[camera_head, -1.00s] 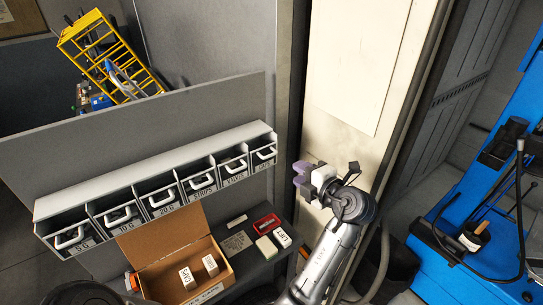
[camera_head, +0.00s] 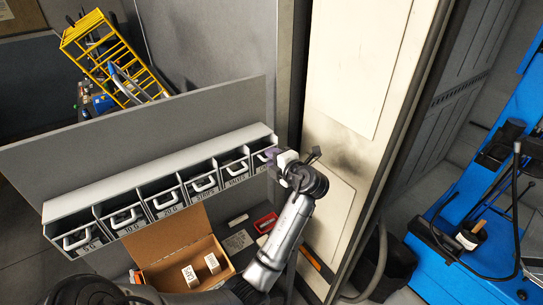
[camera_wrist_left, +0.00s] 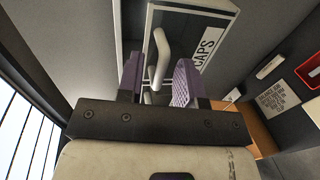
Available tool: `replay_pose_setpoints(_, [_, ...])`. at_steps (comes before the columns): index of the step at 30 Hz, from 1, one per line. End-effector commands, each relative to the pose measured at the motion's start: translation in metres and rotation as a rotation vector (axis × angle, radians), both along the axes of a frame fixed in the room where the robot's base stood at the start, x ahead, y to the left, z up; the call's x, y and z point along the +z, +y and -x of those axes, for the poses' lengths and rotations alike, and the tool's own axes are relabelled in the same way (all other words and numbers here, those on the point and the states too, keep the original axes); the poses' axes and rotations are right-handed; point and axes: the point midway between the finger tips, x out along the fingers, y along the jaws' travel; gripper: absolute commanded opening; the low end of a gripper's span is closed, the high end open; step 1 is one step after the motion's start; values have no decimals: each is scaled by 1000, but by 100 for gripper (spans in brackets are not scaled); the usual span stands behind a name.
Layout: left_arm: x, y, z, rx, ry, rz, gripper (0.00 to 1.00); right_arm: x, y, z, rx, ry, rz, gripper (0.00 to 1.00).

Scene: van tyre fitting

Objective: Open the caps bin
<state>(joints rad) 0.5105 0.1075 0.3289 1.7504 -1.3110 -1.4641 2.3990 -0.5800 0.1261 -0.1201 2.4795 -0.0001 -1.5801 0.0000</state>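The caps bin (camera_head: 262,158) is the rightmost bin in the light-grey rack, partly hidden by my left gripper in the head view. In the left wrist view its CAPS label (camera_wrist_left: 207,45) and pale bar handle (camera_wrist_left: 160,50) show clearly. The bin appears shut, its front in line with the other bins. My left gripper (camera_head: 274,158) is at the bin's front. In the wrist view its purple fingers (camera_wrist_left: 158,78) are open, one on each side of the handle. Gaps show between fingers and handle; I cannot tell whether either touches. My right gripper is not in view.
The rack (camera_head: 160,177) holds several other handled bins to the left. Below it an open cardboard box (camera_head: 180,252) holds small white boxes. A red tray (camera_head: 265,223) lies on the shelf. A cream door panel (camera_head: 352,110) stands just right of my left arm.

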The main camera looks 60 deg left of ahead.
Motion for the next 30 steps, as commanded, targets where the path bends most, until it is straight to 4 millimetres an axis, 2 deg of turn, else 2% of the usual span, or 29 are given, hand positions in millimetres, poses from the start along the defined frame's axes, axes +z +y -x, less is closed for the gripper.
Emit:
replay_pose_setpoints(6, [-2, 9, 1, 1, 2, 1, 34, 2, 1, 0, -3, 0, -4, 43])
replay_pose_setpoints(14, [-2, 9, 1, 0, 1, 1, 34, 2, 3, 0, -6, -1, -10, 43])
replay_pose_setpoints(25, [-3, 9, 1, 0, 2, 2, 0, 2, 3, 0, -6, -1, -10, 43])
replay_pose_setpoints(30, [-3, 9, 1, -1, 3, 3, 0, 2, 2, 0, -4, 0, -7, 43])
